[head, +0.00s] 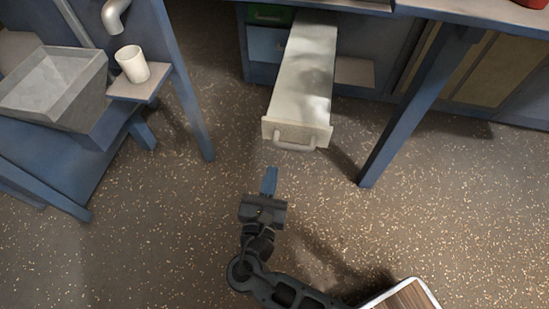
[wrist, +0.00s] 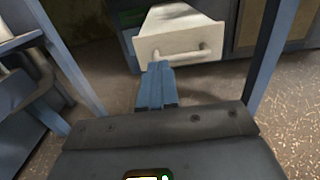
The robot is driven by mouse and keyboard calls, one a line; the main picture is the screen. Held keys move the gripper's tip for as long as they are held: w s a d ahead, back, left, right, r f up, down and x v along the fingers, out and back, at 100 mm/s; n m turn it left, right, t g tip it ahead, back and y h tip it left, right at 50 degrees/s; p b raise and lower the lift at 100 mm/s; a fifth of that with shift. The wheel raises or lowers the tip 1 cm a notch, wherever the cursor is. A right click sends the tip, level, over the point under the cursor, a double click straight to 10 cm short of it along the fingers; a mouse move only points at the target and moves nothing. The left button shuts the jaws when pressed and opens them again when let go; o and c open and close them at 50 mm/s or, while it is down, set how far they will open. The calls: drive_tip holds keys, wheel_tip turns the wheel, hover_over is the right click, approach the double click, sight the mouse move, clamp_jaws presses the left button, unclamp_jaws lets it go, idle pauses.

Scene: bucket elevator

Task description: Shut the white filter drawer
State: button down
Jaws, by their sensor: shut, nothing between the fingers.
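The white filter drawer (head: 303,80) is pulled far out of the blue cabinet in the head view. In the wrist view the drawer front (wrist: 181,45) is ahead of the shut fingers (wrist: 157,75). The fingertips overlap the panel's lower left there, below the handle (wrist: 183,56). I cannot tell whether they touch it.
A blue table leg (head: 412,105) stands right of the drawer. Another blue post (head: 182,85) stands to the left, by a small shelf with a white cup (head: 132,64) and a grey bin (head: 55,88). A green drawer (head: 270,14) is in the cabinet. The floor around my gripper is clear.

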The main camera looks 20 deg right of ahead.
sight(284, 124)
drive_tip(key=b+x, duration=0.3)
drive_tip(key=x, duration=1)
drive_tip(key=shift+d, duration=0.1)
